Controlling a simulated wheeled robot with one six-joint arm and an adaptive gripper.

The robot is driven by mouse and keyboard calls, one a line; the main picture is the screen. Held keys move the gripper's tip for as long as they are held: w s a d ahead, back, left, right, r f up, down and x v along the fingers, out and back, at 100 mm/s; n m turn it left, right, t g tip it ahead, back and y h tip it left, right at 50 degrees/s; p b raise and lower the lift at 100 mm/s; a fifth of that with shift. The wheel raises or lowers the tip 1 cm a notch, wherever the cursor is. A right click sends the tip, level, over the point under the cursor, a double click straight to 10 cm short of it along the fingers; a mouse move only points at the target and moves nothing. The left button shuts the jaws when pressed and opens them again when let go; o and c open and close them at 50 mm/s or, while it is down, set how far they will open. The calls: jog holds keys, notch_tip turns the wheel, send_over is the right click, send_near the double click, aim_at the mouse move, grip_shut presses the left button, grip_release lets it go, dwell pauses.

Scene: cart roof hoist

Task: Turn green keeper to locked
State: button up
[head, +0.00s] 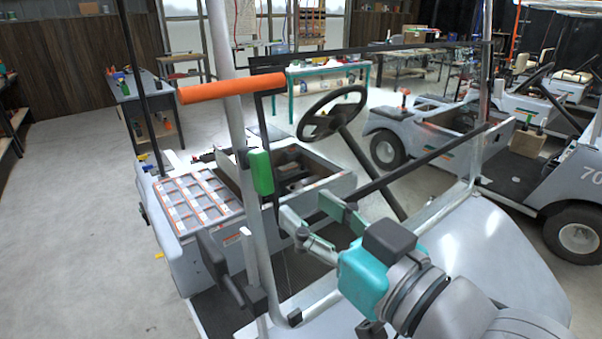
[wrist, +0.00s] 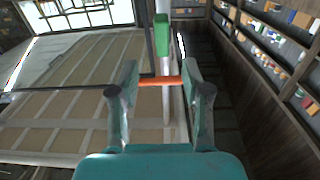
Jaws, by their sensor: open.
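The green keeper (head: 261,172) is a small upright block on the side of the cart's grey roof post. In the wrist view the green keeper (wrist: 162,36) shows ahead, beyond my fingertips and just above the line between them. My gripper (head: 312,208) is open and empty, to the right of and a little below the keeper in the head view, apart from it. In the wrist view my gripper (wrist: 160,70) has its two fingers spread either side of the post. I cannot tell from its look whether the keeper is locked.
An orange padded bar (head: 232,88) sticks out from the post above the keeper. A steering wheel (head: 332,113) and thin black frame bars stand near my gripper. A black lever (head: 225,275) sits low by the post. Other carts stand at right; open floor lies at left.

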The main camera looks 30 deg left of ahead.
aim_at(266, 172)
jog(key=x, duration=0.7)
jog(key=r+x, duration=0.1)
jog(key=x, duration=0.2)
jog(key=shift+s+a, duration=0.1)
jog(key=shift+a, duration=0.15)
grip_shut()
